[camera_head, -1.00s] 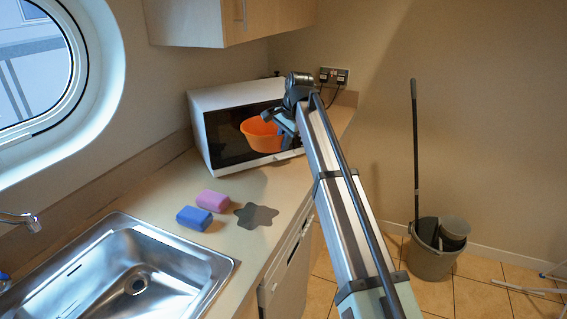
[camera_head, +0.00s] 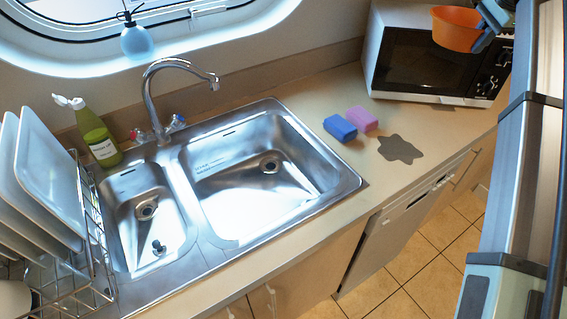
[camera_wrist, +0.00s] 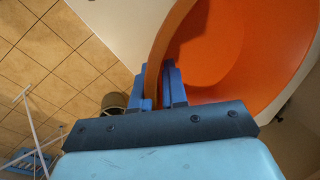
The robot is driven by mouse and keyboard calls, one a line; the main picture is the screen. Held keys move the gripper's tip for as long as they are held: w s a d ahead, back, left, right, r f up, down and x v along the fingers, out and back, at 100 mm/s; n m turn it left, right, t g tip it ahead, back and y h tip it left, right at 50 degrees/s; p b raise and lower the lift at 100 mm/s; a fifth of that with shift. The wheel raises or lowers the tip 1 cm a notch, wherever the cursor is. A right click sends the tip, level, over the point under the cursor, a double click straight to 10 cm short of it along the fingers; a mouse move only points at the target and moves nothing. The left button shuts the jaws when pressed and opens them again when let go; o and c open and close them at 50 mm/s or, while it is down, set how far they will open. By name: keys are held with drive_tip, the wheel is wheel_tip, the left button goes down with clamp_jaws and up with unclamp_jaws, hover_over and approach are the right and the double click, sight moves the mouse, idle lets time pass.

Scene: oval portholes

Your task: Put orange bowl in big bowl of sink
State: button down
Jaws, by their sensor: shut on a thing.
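The orange bowl (camera_head: 455,28) is held in the air in front of the microwave, at the upper right of the head view. My gripper (camera_head: 492,22) is shut on its rim at the bowl's right side. In the wrist view the blue fingers (camera_wrist: 164,88) pinch the wall of the orange bowl (camera_wrist: 235,50), one on each side. The sink has a big bowl (camera_head: 250,185) on the right, empty, and a small bowl (camera_head: 148,215) on the left with a dark plug in it.
A blue sponge (camera_head: 340,128) and a pink sponge (camera_head: 362,119) lie right of the sink beside a dark star-shaped mat (camera_head: 401,149). The faucet (camera_head: 165,90) rises behind the sink. A green bottle (camera_head: 97,138) and dish rack (camera_head: 95,240) stand left. The microwave (camera_head: 420,65) stands at the back right.

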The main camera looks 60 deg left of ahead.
drive_tip(key=s+a+f+n, duration=0.1)
drive_tip(key=s+a+f, duration=0.3)
drive_tip(key=s, duration=0.5)
drive_tip(key=s+a+f+n, duration=0.1)
drive_tip(key=s+a+f, duration=0.4)
drive_tip(key=s+f, duration=0.3)
drive_tip(key=s+a+f+n+g, duration=0.1)
drive_tip(key=s+a+f, duration=0.4)
drive_tip(key=s, duration=0.6)
drive_tip(key=shift+a+f+n, duration=0.2)
drive_tip(key=shift+f+n, duration=0.4)
drive_tip(key=shift+f, duration=0.25)
drive_tip(key=s+f+n+g, duration=0.1)
drive_tip(key=s+f, duration=0.4)
drive_tip(key=s, duration=0.5)
drive_tip(key=s+f+n, duration=0.2)
drive_tip(key=s+f, duration=0.3)
drive_tip(key=s, duration=0.4)
drive_tip(key=s+f+n+g, duration=0.1)
drive_tip(key=s+f, duration=0.4)
drive_tip(key=s, duration=0.5)
drive_tip(key=shift+w+d+f, duration=0.1)
drive_tip(key=shift+f, duration=4.6)
drive_tip(key=c, duration=1.6)
unclamp_jaws()
drive_tip(key=shift+f, duration=0.15)
drive_tip(key=o, duration=0.4)
drive_tip(key=shift+o, duration=0.2)
